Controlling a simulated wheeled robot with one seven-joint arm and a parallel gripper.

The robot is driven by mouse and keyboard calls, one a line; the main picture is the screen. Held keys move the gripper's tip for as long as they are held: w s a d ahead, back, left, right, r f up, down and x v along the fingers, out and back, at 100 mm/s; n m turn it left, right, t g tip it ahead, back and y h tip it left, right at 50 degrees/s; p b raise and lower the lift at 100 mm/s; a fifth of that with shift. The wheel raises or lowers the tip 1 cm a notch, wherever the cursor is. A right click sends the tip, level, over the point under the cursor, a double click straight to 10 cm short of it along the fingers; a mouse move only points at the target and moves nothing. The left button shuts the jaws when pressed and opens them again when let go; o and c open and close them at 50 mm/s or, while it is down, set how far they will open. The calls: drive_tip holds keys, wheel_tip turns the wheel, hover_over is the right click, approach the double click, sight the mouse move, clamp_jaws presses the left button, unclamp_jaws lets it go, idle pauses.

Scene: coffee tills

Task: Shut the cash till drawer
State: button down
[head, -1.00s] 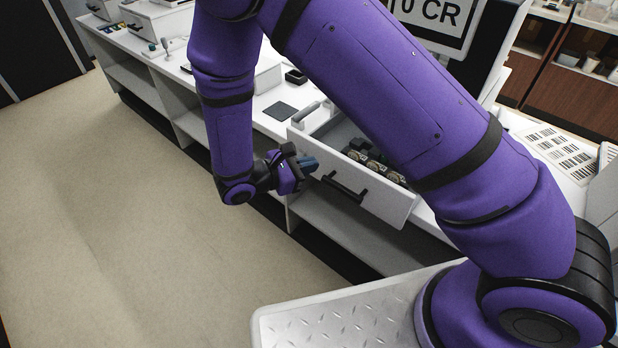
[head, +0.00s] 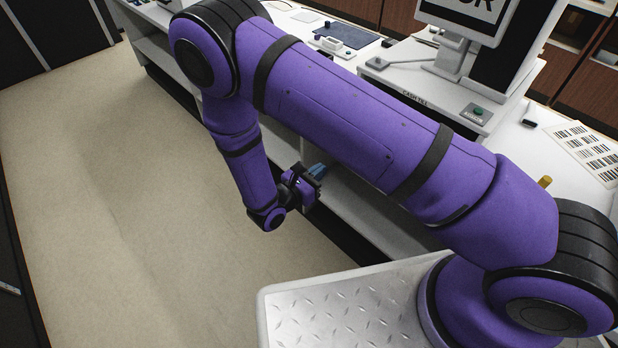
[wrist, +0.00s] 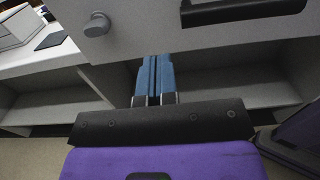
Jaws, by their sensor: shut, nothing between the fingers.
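The cash till (head: 415,98) is a white unit on the counter, with its name on the top edge. In the head view my purple arm hides its drawer. In the wrist view a pale grey drawer front (wrist: 150,30) fills the top, with a black handle (wrist: 240,10) at upper right and a round knob (wrist: 97,24) at upper left. I cannot tell how far out the drawer stands. My gripper (head: 317,171) is low in front of the counter. Its blue fingers are shut and empty, and in the wrist view (wrist: 155,75) their tips show at the front's lower edge; contact is unclear.
Open shelves (wrist: 240,85) lie below the drawer front. The counter bears a screen (head: 460,15), a green button (head: 478,111), a sheet of barcodes (head: 588,150) and a dark blue mat (head: 347,35). The beige floor (head: 110,160) to the left is clear.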

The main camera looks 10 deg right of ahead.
drive_tip(key=x, duration=0.7)
drive_tip(key=shift+w+d, duration=0.25)
drive_tip(key=shift+d, duration=0.1)
drive_tip(key=x, duration=2.3)
drive_tip(key=shift+w+d, duration=0.2)
drive_tip(key=shift+d, duration=0.1)
drive_tip(key=shift+a, duration=0.1)
drive_tip(key=shift+s+a+f, duration=0.1)
drive_tip(key=shift+s+a, duration=0.05)
drive_tip(key=shift+a, duration=0.1)
drive_tip(key=v, duration=1.3)
drive_tip(key=shift+s, duration=0.15)
